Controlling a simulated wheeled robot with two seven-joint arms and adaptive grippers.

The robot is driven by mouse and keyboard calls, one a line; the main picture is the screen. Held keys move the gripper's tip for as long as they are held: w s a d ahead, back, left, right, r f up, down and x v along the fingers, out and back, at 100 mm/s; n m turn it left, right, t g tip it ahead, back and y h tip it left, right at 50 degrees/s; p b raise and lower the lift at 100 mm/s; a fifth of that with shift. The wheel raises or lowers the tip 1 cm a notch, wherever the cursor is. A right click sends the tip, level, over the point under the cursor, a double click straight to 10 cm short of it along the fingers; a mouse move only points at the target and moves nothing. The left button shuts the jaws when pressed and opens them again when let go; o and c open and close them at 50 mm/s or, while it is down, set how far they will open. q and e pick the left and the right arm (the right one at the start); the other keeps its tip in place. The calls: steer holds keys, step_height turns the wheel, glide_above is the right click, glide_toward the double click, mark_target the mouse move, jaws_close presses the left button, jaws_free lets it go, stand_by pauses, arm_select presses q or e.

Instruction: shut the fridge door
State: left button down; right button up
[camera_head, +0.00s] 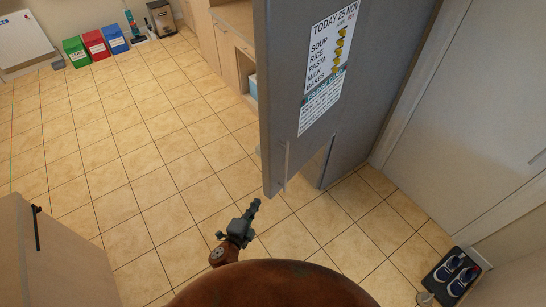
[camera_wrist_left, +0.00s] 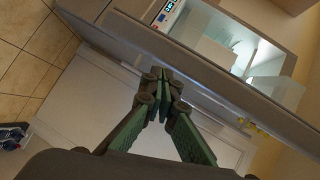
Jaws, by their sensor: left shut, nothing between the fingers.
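The grey fridge door (camera_head: 383,75) stands at the upper middle of the head view, with a list poster (camera_head: 329,62) and yellow magnets on its face. In the left wrist view, the door's long edge (camera_wrist_left: 215,82) runs diagonally, and the lit white fridge interior (camera_wrist_left: 238,45) shows beyond it, so the door is open. My right gripper is not in view.
Tiled floor is clear to the left. A tan cabinet (camera_head: 50,262) stands at lower left. Shoes on a dark mat (camera_head: 436,278) lie at lower right, near a pale wall door (camera_head: 470,110). Green, red and blue bins (camera_head: 95,44) stand far back left.

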mark_target(272, 161)
arm_select(q)
steer(key=s+d+r+m+t+h+p, duration=0.1)
steer(key=d+r+m, duration=0.15)
steer(key=r, duration=0.55)
steer(key=s+d+r+m+t+h, duration=0.1)
steer(key=s+d+r, duration=0.15)
steer(key=r, duration=0.65)
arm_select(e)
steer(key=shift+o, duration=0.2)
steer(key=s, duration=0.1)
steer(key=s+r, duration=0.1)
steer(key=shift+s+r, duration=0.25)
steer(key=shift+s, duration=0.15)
arm_select(q)
steer(key=w, duration=0.4)
steer(key=w+d+p, duration=0.1)
steer(key=w, duration=0.3)
steer(key=w+p, duration=0.1)
steer(key=w, duration=0.3)
steer(key=shift+w+d+f, duration=0.15)
steer(key=shift+d, duration=0.05)
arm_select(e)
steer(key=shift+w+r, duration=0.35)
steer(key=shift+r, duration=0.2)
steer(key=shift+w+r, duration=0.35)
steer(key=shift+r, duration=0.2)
